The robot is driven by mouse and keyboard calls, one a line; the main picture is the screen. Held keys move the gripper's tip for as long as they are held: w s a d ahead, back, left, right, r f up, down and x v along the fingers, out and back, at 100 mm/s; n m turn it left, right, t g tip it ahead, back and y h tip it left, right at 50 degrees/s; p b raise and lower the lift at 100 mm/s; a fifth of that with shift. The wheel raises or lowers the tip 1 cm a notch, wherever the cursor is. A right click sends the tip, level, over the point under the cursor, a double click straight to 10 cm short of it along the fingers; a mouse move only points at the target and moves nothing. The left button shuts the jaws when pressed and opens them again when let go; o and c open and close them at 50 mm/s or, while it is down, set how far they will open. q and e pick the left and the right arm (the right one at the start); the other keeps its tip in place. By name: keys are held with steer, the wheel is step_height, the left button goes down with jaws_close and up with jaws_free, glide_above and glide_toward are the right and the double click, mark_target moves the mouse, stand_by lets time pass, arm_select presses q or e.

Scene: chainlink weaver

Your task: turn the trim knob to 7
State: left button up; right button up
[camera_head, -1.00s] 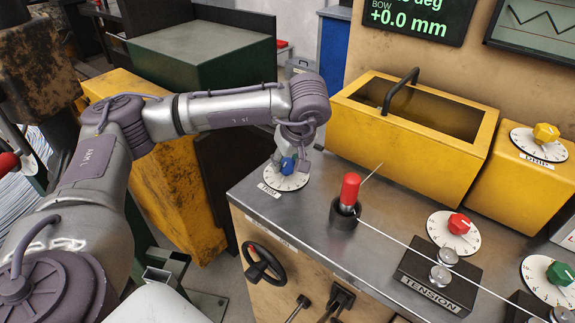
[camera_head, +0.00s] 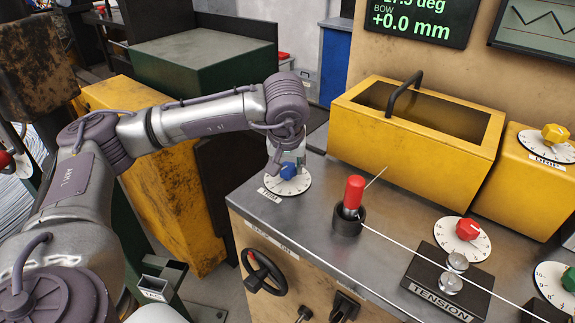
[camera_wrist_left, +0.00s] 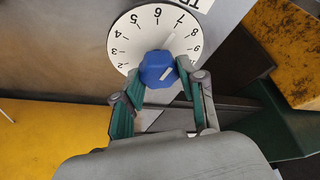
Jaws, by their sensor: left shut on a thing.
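The dial (camera_wrist_left: 124,42) shows numbers from about 2 to 9. My right gripper is not in view.
A red-topped handle (camera_head: 354,192) stands right of the dial, with a thin wire running right. A yellow open bin (camera_head: 408,125) stands behind. A TENSION block (camera_head: 443,284) and a red knob (camera_head: 467,229) are at right. A black handwheel (camera_head: 264,272) is on the front.

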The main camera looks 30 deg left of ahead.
arm_select(q)
steer(key=o, duration=1.1)
steer(key=v, duration=1.2)
steer(key=shift+w, duration=0.1)
